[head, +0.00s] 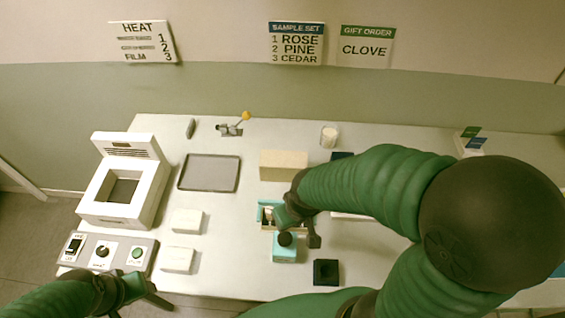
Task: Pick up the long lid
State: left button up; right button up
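My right arm reaches across the right half of the head view. Its gripper (300,224) is above a small teal-edged box (264,206) with dark items in it. The arm hides part of that box, and I cannot tell whether the fingers hold anything. A long tan block (284,160) lies behind the gripper; I cannot tell whether it is the long lid. A white flat edge (349,216) shows under the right arm, mostly hidden. My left gripper (138,295) is at the front left, its fingers apart and empty, away from these things.
A white heating machine (151,176) and a switch panel (120,244) stand at left. A grey tray (209,173), two small white boxes (186,221) (178,260), a teal block with a black knob (284,254) and a black square block (326,272) are on the table.

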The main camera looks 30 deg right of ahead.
aim_at(274, 165)
jog(key=z, duration=0.9)
